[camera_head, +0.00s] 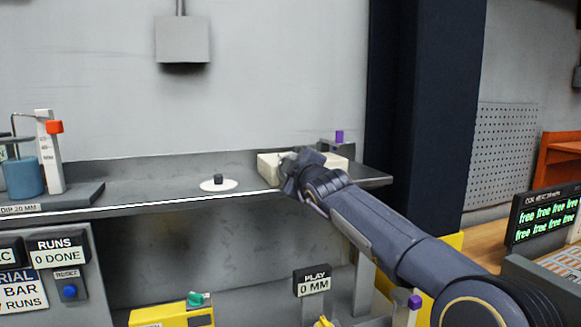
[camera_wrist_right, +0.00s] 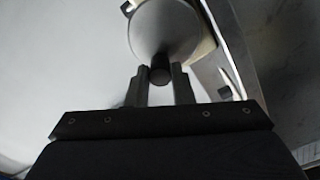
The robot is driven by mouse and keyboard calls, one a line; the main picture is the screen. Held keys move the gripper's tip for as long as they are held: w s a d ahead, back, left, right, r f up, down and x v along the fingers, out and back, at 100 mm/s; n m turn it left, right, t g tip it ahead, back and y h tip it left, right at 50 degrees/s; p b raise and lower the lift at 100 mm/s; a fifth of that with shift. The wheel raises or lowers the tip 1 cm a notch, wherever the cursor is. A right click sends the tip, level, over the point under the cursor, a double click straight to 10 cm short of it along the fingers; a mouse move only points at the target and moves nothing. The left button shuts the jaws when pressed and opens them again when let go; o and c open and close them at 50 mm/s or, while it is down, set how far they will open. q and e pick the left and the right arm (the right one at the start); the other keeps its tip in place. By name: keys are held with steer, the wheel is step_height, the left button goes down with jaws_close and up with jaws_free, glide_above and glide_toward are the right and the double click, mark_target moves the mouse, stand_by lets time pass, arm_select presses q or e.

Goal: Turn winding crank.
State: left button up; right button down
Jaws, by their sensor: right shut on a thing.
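My right gripper (camera_head: 288,170) reaches in from the right to a cream box (camera_head: 267,168) on the grey bench; the arm hides much of the box front and the fingertips. In the right wrist view, its two fingers (camera_wrist_right: 160,78) are shut on a short black cylindrical crank handle (camera_wrist_right: 159,73). The handle stands out from the lower part of a round grey crank disc (camera_wrist_right: 165,30). A cream part (camera_wrist_right: 203,45) shows behind the disc. My left gripper is in neither view.
A white disc with a black knob (camera_head: 218,179) lies on the bench left of the box. A blue container (camera_head: 24,177) stands at the far left. Below are a yellow box (camera_head: 172,316) with a green knob and a "PLAY 0 MM" sign (camera_head: 312,281). A dark column (camera_head: 415,100) rises at right.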

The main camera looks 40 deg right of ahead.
steer(key=c, duration=1.3)
jaws_free()
steer(key=shift+d, duration=0.1)
steer(key=shift+o, duration=0.2)
steer(key=b+v, duration=0.3)
steer(key=v, duration=0.5)
